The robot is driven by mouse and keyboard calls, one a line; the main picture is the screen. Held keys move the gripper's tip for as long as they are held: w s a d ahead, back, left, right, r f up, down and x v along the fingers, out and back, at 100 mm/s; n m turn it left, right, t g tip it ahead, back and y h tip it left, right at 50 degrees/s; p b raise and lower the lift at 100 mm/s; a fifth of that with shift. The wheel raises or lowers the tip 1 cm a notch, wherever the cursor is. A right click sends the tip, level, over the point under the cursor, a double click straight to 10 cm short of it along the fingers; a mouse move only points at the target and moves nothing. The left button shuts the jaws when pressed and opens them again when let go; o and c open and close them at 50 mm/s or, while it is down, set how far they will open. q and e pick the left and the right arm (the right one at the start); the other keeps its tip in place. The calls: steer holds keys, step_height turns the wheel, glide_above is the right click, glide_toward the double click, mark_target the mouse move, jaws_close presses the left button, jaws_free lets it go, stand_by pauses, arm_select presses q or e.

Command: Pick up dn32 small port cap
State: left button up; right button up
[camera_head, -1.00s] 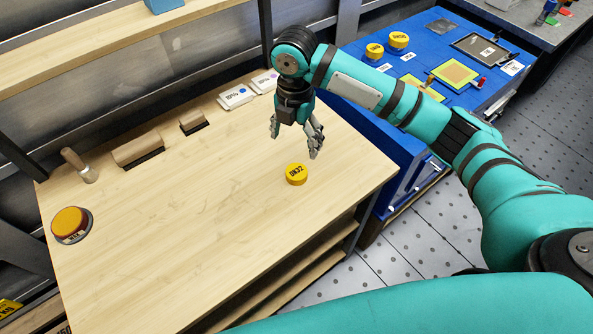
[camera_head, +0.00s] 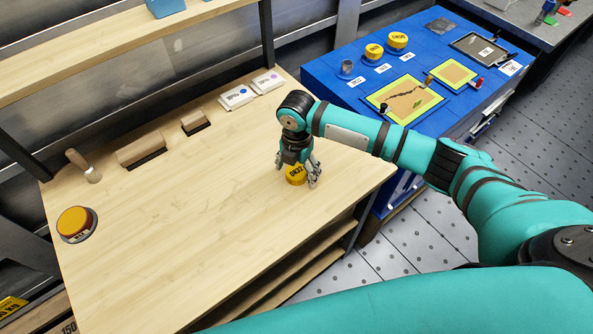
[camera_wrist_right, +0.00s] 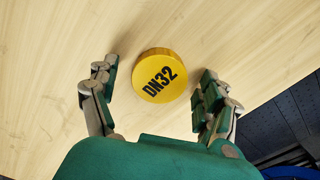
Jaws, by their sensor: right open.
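The DN32 small port cap is a round yellow disc with black "DN32" lettering. It lies on the wooden workbench (camera_head: 180,230), and the cap (camera_head: 296,177) is partly hidden by my right gripper (camera_head: 297,178) in the head view. In the right wrist view the cap (camera_wrist_right: 159,76) sits between the fingers of my right gripper (camera_wrist_right: 160,90), slightly beyond their tips. The fingers are open on either side with gaps to the cap, not touching it. My left gripper is not in view.
A larger yellow-orange cap (camera_head: 75,222) sits at the bench's left. Wooden holders (camera_head: 141,149) and label cards (camera_head: 237,97) line the back. A blue cabinet (camera_head: 340,63) on the right carries yellow caps (camera_head: 397,41) and framed panels. The bench front is clear.

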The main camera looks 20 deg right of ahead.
steer(key=c, duration=0.9)
steer(key=shift+o, duration=0.2)
steer(key=shift+r, duration=0.1)
